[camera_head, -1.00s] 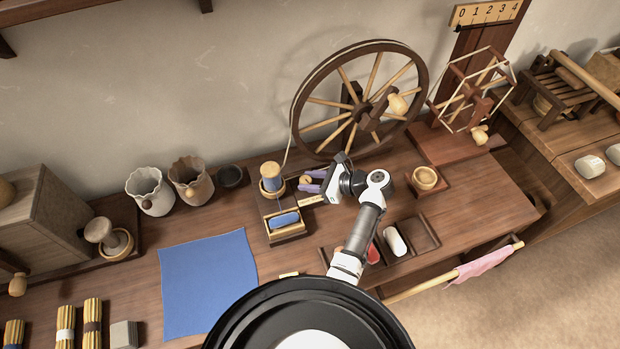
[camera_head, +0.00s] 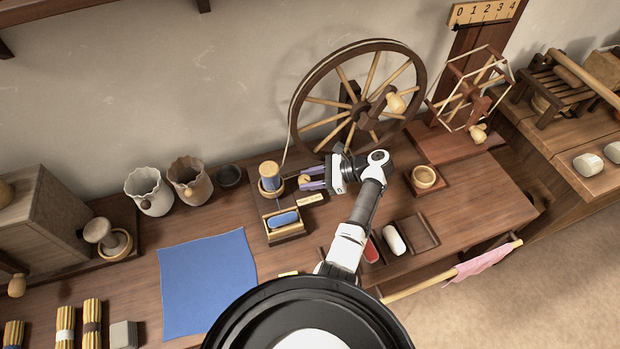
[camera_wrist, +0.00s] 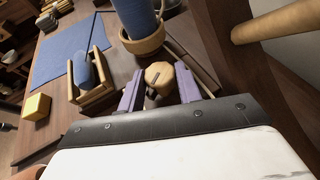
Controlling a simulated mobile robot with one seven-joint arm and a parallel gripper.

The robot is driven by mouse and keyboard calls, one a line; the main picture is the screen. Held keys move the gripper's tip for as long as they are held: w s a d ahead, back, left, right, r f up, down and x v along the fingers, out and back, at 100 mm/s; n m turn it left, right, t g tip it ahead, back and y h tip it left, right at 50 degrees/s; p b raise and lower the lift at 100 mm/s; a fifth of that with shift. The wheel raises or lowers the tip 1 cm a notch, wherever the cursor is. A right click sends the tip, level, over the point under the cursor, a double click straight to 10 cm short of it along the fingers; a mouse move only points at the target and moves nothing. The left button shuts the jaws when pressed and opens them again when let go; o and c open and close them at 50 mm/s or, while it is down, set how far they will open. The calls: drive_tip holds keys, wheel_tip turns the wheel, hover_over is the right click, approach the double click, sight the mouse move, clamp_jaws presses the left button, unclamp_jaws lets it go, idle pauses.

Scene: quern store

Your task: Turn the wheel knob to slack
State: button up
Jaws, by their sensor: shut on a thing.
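The wheel knob (camera_wrist: 159,72) is a small pale wooden knob with a dark line on its top. It sits beside the round wooden cup with the blue-wound bobbin (camera_wrist: 136,20), at the foot of the spinning wheel (camera_head: 357,112). My gripper (camera_wrist: 158,88) has its two purple fingers on either side of the knob and is shut on it.
A wooden box with a blue-wound shuttle (camera_head: 284,221) stands close in front of the bobbin cup. A blue cloth (camera_head: 207,284) lies to the left. A small wooden bowl (camera_head: 424,177) stands right of my arm, and a divided tray (camera_head: 422,233) lies in front.

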drive_tip(key=o, duration=1)
drive_tip(key=shift+a+f, duration=0.1)
drive_tip(key=shift+c, duration=0.2)
drive_tip(key=w+p+v, duration=0.1)
drive_tip(key=v, duration=1.3)
drive_tip(key=shift+s, duration=0.45)
drive_tip(key=shift+a, duration=0.1)
